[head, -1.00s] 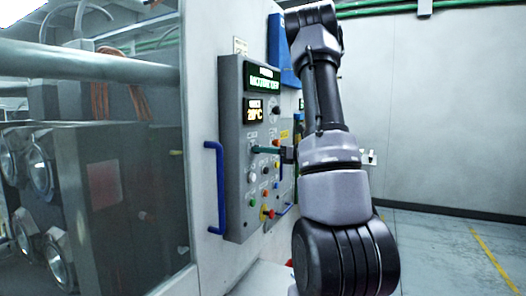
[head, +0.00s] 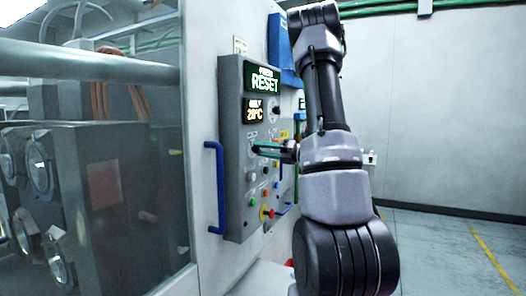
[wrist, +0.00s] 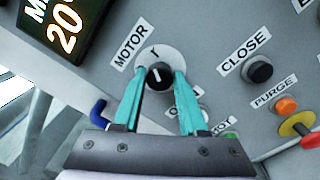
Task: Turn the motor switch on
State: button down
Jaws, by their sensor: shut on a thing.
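The motor switch (wrist: 158,74) is a small black rotary knob with a white line, on a pale round plate beside the label MOTOR in the wrist view. My gripper (wrist: 156,78) has its two teal fingers shut on the knob, one on each side. The white line points roughly up in the wrist view. In the head view my gripper (head: 257,147) reaches the grey control panel (head: 233,190) from the right.
A green display (head: 264,82) reads RESET, above a smaller display (head: 253,111) with 20°C. A CLOSE button (wrist: 258,71), an orange PURGE button (wrist: 286,105) and a red-yellow emergency button (head: 267,212) sit nearby. A blue handle (head: 220,188) projects at the panel's left.

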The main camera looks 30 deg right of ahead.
jog(key=shift+f+m, duration=0.1)
jog(key=shift+m, duration=0.5)
jog(key=shift+c, duration=2.2)
grip_release()
jog(key=v, duration=1.1)
jog(key=shift+a, duration=0.1)
